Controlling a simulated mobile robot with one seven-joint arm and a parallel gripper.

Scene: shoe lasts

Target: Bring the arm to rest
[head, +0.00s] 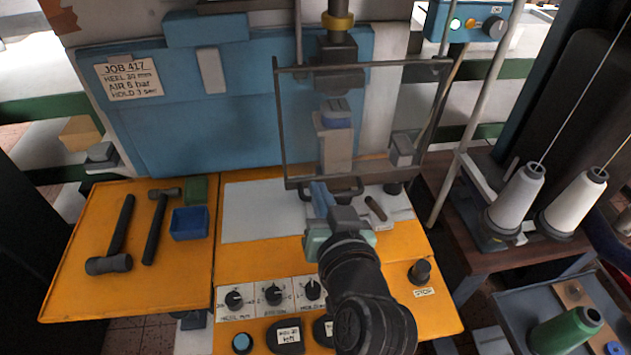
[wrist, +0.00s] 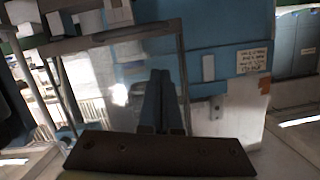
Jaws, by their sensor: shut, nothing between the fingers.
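My gripper (head: 322,196) is at the end of my arm, over the middle of the orange bench in front of the blue press machine. Its blue fingers are together with nothing between them. In the wrist view my gripper (wrist: 158,85) points toward the machine's clear guard (wrist: 110,90), and the fingers stand upright side by side. In the head view the fingertips overlap the lower edge of the framed guard (head: 300,120); I cannot tell whether they touch it.
The orange bench (head: 60,295) carries two hammers (head: 112,240) and a blue bin (head: 189,223) at left. Knobs (head: 273,293) line its front, with a black stop button (head: 419,272) at right. White thread cones (head: 518,195) stand on a brown table further right.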

